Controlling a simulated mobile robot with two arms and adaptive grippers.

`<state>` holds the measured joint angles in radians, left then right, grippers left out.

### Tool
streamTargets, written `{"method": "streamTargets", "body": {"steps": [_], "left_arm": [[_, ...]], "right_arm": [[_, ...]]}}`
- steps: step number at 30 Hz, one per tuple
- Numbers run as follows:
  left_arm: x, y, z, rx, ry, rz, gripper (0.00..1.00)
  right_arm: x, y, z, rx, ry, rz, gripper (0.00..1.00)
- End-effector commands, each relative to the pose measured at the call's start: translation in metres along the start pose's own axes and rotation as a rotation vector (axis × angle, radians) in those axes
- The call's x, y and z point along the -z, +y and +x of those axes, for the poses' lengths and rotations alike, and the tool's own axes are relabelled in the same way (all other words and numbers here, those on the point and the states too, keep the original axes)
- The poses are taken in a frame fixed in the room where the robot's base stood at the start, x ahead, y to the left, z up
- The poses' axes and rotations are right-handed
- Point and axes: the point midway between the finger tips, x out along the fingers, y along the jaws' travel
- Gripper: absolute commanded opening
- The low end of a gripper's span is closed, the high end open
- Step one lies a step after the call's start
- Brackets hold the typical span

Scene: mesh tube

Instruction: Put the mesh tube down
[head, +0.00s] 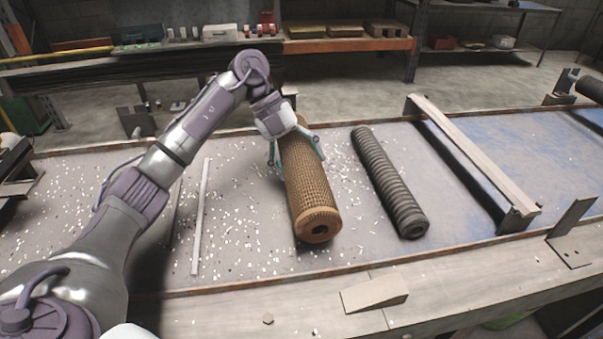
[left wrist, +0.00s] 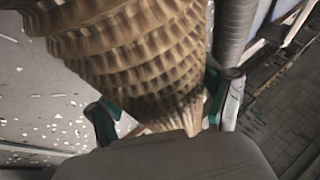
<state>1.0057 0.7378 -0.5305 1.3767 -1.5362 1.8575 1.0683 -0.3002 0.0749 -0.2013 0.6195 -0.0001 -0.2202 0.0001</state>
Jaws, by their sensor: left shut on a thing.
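The mesh tube (head: 313,185) is a tan, ribbed cylinder with a round hole in its near end. In the head view it lies lengthwise at the middle of the workbench (head: 245,240); I cannot tell whether it touches the surface. My left gripper (head: 298,150) comes from above and is shut around the tube's far part, one finger on each side. In the left wrist view the tube (left wrist: 130,55) fills the upper middle between the two green-tipped fingers (left wrist: 165,108). My right gripper is not in view.
A dark ribbed tube (head: 388,180) lies to the right, apart from the tan one. A raised bar (head: 470,150) stands further right. A thin strip (head: 201,215) lies to the left. A wedge block (head: 374,293) sits on the front edge. White chips litter the bench.

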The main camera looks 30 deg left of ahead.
Motion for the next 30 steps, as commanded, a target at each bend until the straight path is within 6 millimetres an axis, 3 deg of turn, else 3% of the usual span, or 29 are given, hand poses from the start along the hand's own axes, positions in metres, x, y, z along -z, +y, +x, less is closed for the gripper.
{"method": "streamTargets", "body": {"steps": [5, 13, 24, 25, 28, 30], "left_arm": [[-0.008, 0.001, 0.004, 0.001, 0.001, 0.002, 0.18], [-0.019, 0.017, 0.033, 0.001, 0.002, 0.002, 0.18], [-0.021, 0.019, 0.037, 0.000, 0.000, 0.003, 0.18], [-0.021, 0.020, 0.037, -0.001, 0.000, 0.002, 0.84], [-0.021, 0.020, 0.037, -0.002, 0.001, 0.002, 1.00], [-0.021, 0.020, 0.037, -0.002, 0.001, 0.001, 1.00]], "right_arm": [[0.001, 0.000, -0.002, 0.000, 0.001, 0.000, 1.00], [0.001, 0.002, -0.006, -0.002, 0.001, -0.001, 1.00], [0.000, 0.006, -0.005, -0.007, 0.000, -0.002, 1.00], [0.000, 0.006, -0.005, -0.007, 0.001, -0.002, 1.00], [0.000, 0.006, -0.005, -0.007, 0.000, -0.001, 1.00], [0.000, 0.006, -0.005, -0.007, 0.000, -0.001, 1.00]]}}
